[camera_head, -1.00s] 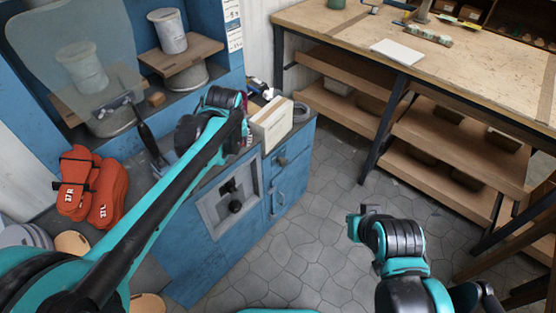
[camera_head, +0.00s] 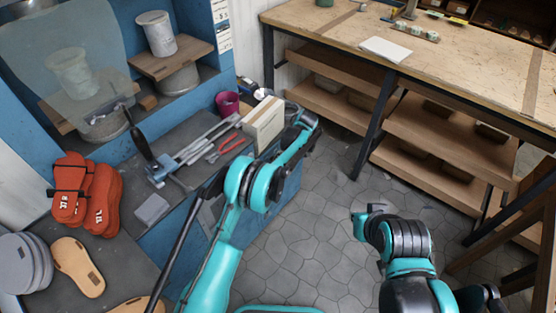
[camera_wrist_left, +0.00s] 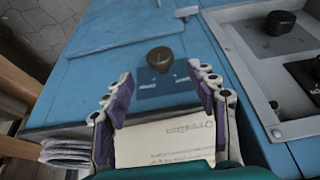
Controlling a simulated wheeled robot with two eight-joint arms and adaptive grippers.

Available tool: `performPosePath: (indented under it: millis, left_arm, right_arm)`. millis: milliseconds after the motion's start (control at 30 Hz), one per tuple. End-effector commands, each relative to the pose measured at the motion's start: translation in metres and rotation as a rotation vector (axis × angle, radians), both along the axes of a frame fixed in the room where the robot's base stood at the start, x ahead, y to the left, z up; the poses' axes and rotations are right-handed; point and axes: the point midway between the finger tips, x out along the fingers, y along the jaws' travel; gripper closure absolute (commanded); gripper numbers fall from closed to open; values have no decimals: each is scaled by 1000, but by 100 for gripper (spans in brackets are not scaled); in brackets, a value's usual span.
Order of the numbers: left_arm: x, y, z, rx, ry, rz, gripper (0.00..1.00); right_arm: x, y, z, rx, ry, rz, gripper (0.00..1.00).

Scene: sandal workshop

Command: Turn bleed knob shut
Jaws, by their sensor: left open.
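In the left wrist view a dark round knob (camera_wrist_left: 160,58) sits on a small dark plate on the blue cabinet front. My left gripper (camera_wrist_left: 160,79) is open, with one finger toward each side of the knob; the fingers look apart from it. I cannot tell the remaining distance. In the head view my left gripper (camera_head: 304,122) is at the right end of the blue cabinet (camera_head: 165,240), and my arm hides the knob there. My right gripper (camera_head: 362,222) hangs over the floor; its finger opening is unclear.
A second black knob (camera_wrist_left: 280,22) sits on a grey recessed panel (camera_wrist_left: 245,40). A small handle (camera_wrist_left: 187,12) is above the nearer knob. A pale box (camera_head: 264,124), red pliers (camera_head: 231,144) and a purple cup (camera_head: 227,103) are on the bench top. Tiled floor (camera_head: 320,220) is clear.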

Motion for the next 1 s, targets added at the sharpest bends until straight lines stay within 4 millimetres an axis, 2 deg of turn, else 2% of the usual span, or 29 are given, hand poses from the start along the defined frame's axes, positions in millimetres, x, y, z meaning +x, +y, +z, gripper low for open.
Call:
performPosePath:
  millis: [200, 400, 767, 867, 967, 1000]
  left_arm:
    - [9, 12, -37, 0, 0, 0, 42]
    - [15, 20, -60, -1, -1, 0, 42]
    - [16, 22, -64, -1, -1, -3, 42]
    - [16, 22, -64, -1, -1, -3, 63]
    - [16, 22, -64, -1, -1, -3, 89]
    - [16, 22, -64, -1, -1, -3, 90]
  right_arm:
    - [0, 0, -18, 0, 0, 0, 100]
    - [0, 0, -28, 0, 0, 0, 100]
    - [0, 0, -29, 0, 0, 0, 100]
    - [0, 0, -29, 0, 0, 0, 100]
    - [0, 0, -29, 0, 0, 0, 100]
    - [0, 0, -29, 0, 0, 0, 100]
